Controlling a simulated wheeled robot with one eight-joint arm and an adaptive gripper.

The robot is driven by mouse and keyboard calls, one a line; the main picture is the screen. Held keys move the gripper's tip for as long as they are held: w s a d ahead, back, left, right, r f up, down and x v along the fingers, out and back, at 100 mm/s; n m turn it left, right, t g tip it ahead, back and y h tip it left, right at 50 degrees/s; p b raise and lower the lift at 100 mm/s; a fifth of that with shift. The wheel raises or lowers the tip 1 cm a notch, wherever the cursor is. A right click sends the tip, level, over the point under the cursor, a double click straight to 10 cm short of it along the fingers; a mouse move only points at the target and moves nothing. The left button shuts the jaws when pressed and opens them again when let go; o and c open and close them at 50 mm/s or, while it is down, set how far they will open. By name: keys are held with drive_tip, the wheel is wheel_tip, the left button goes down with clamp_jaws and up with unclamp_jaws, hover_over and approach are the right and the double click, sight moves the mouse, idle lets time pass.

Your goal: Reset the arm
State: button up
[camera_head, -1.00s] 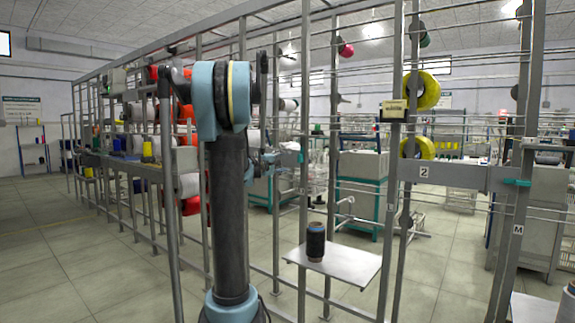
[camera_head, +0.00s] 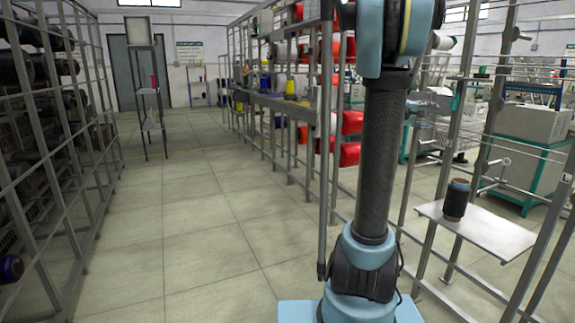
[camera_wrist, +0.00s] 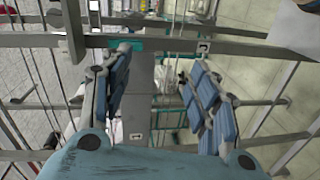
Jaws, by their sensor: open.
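My arm (camera_head: 375,150) stands upright right of centre in the head view. My gripper (camera_wrist: 160,65) is open and empty in the wrist view. Its two blue-padded fingers are spread apart, with metal bars and a floor seen behind them. In the head view it shows only as a small, partly hidden grey-blue shape beside the arm (camera_head: 428,108). A dark bobbin (camera_head: 455,203) stands upright on a small white shelf (camera_head: 480,233), right of and below the gripper in that picture.
A metal rack with red, white and yellow spools (camera_head: 351,122) runs behind my arm. A rack of dark spools (camera_head: 72,100) lines the left side. The tiled aisle (camera_head: 190,210) between them is clear, with a narrow stand (camera_head: 150,92) at its far end.

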drive_tip(key=s+a+f+m+g+y, duration=0.1)
drive_tip(key=s+a+f+y, duration=0.6)
drive_tip(key=s+a+f, duration=0.8)
drive_tip(key=s+a+f+m+g+y, duration=0.1)
drive_tip(key=s+a+f+g+y, duration=0.2)
drive_tip(key=s+a+f+y, duration=0.5)
drive_tip(key=s+a+f, duration=0.4)
drive_tip(key=s+a, duration=0.1)
drive_tip(key=a, duration=0.2)
drive_tip(key=s+a+f, duration=0.3)
drive_tip(key=s+a, duration=0.1)
drive_tip(key=a, duration=0.4)
drive_tip(key=shift+s+f+m, duration=0.3)
drive_tip(key=shift+s+f, duration=0.05)
drive_tip(key=shift+d, duration=0.1)
drive_tip(key=shift+w+f, duration=0.2)
drive_tip(key=shift+w, duration=0.25)
